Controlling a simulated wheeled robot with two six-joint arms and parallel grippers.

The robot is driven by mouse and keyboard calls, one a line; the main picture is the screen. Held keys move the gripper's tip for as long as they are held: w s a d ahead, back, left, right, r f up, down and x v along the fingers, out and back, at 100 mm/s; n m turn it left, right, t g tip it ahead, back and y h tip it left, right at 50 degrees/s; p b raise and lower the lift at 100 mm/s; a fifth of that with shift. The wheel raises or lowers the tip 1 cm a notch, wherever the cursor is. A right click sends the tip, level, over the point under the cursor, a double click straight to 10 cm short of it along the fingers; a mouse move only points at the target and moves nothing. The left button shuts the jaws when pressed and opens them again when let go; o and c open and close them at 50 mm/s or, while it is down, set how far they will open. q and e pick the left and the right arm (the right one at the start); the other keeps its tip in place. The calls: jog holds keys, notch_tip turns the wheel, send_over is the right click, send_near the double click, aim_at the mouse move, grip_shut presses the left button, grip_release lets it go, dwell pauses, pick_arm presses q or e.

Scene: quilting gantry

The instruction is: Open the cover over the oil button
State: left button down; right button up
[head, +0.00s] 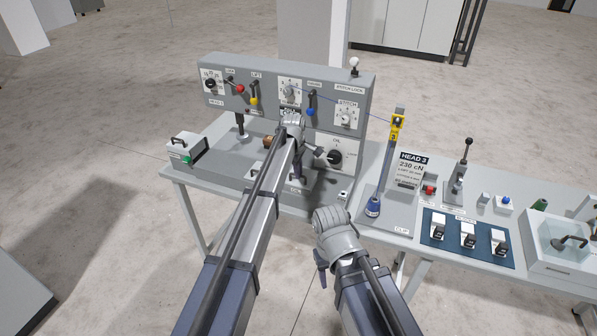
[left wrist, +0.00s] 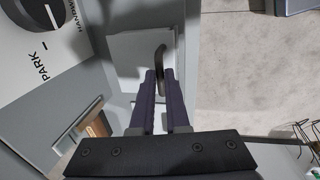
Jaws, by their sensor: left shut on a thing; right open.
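In the left wrist view a pale square cover (left wrist: 127,52) has a dark curved handle (left wrist: 162,60). My left gripper (left wrist: 160,78) is shut on this handle, with a finger on each side. The cover looks flat against the grey surface around it; no button shows. In the head view my left gripper (head: 316,153) is at the front of the console, by the dark dial (head: 335,157), and my arm hides the cover there. My right gripper (head: 321,270) is open and low in front of the table, its fingers mostly hidden by the wrist.
The grey console (head: 265,95) with knobs and levers stands behind my left arm. A dial plate marked PARK (left wrist: 40,40) is close beside the left fingers. A box with a green button (head: 187,159) sits at left. A yellow-tagged post (head: 396,125) and switches (head: 468,238) stand right.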

aim_at(301, 179)
pick_arm(q)
jog(key=shift+w+r, duration=0.1)
jog(key=shift+r, duration=0.05)
jog(key=shift+w+d+r+p, duration=0.2)
jog(key=shift+w+r+p, duration=0.3)
jog(key=shift+r+p, duration=0.3)
jog(key=shift+w+d+r+p, duration=0.25)
jog(key=shift+w+r+p, duration=0.4)
jog(key=shift+w+r, duration=0.1)
jog(key=shift+w+d+r+p, duration=0.25)
jog(key=shift+w+p, duration=0.05)
jog(key=shift+w, duration=0.35)
jog(key=shift+w+d+r+p, duration=0.25)
jog(key=shift+w+p, duration=0.05)
jog(key=shift+w, duration=0.35)
